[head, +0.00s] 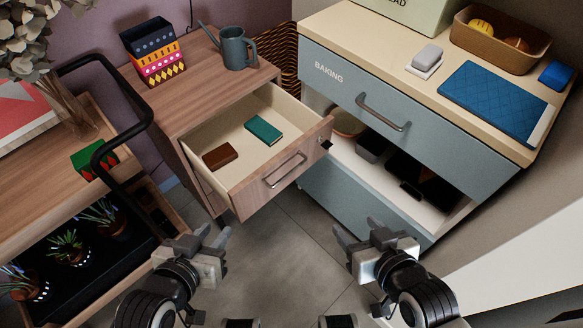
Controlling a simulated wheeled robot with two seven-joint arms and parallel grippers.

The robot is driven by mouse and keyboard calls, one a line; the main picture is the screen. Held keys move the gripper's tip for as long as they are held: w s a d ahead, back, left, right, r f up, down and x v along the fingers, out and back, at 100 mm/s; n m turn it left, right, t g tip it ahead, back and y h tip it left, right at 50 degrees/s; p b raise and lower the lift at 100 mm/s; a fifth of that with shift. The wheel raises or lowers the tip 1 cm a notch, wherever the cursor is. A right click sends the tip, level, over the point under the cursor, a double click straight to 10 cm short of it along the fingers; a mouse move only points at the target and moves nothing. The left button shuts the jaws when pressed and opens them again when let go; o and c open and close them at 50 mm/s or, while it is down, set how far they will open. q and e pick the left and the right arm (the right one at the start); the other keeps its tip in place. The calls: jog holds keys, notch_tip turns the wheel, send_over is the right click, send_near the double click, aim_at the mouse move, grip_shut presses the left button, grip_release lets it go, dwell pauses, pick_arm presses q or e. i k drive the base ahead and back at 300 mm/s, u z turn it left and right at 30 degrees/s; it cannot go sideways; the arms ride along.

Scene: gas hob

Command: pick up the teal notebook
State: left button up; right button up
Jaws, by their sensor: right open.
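The teal notebook (263,131) lies flat in the open drawer (294,172) of the wooden cabinet, toward its right rear part. A brown wallet-like item (219,155) lies left of it in the same drawer, apart from it. My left gripper (215,234) is open and empty in front of the drawer, lower left of the notebook. My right gripper (358,229) is open and empty, lower right of the notebook. Neither gripper touches the notebook.
The drawer's front panel with its handle (286,171) stands between my grippers and the notebook. A watering can (236,47) and patterned box (153,50) stand on the cabinet. The blue-grey baking unit (370,80) is right; a plant cart (130,185) is left.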

aim_at(260, 128)
jog(key=z, duration=0.75)
jog(key=k, duration=0.8)
jog(key=u, duration=1.4)
jog(key=i, duration=1)
